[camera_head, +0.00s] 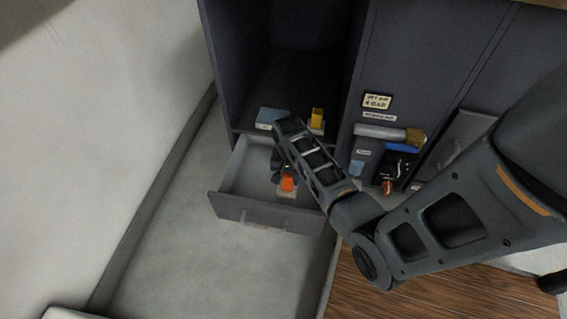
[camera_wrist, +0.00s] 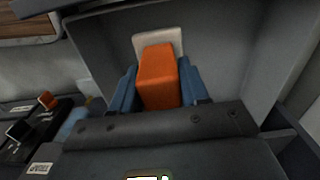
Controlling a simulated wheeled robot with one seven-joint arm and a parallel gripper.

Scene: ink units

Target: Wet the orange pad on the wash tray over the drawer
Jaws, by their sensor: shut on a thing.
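The orange pad (camera_head: 288,184) is an orange block on a pale base. In the head view it is over the open drawer (camera_head: 250,211). I cannot make out the wash tray for certain.
Above the drawer, on the cabinet shelf, are a blue and white block (camera_head: 268,118) and a yellow-topped block (camera_head: 316,119). To the right are a grey cylinder (camera_head: 382,132) and a black panel with a red-orange piece (camera_head: 387,186). Drawer walls stand close around the gripper.

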